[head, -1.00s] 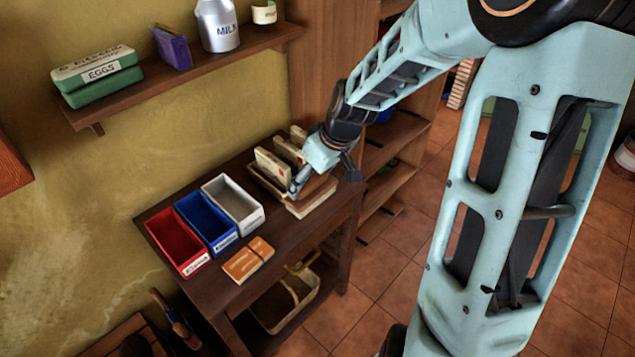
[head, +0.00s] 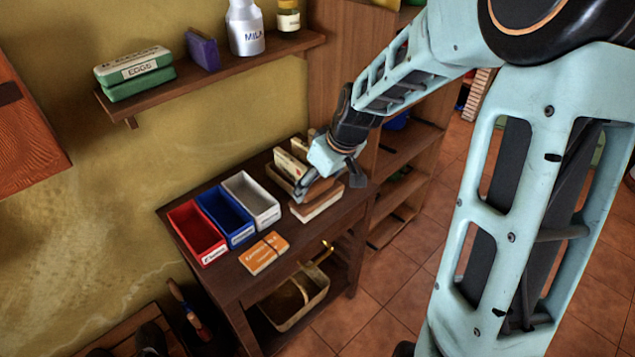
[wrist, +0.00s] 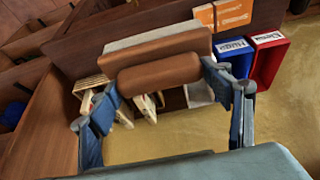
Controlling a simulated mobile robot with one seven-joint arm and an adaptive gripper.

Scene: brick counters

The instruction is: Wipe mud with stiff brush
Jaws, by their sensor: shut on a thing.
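My gripper (head: 328,182) is over the right end of the dark wooden counter (head: 268,222). In the wrist view its two fingers (wrist: 162,84) are closed on the sides of a brown, rounded block (wrist: 160,72), which looks like the back of the brush. I cannot make out any mud.
Red (head: 197,234), blue (head: 226,217) and white (head: 251,200) bins stand left of my gripper. Orange cards (head: 264,253) lie in front. A holder with envelopes (head: 291,165) is just behind my gripper. A wall shelf (head: 215,72) carries eggs and a milk can. A basket (head: 297,302) sits below.

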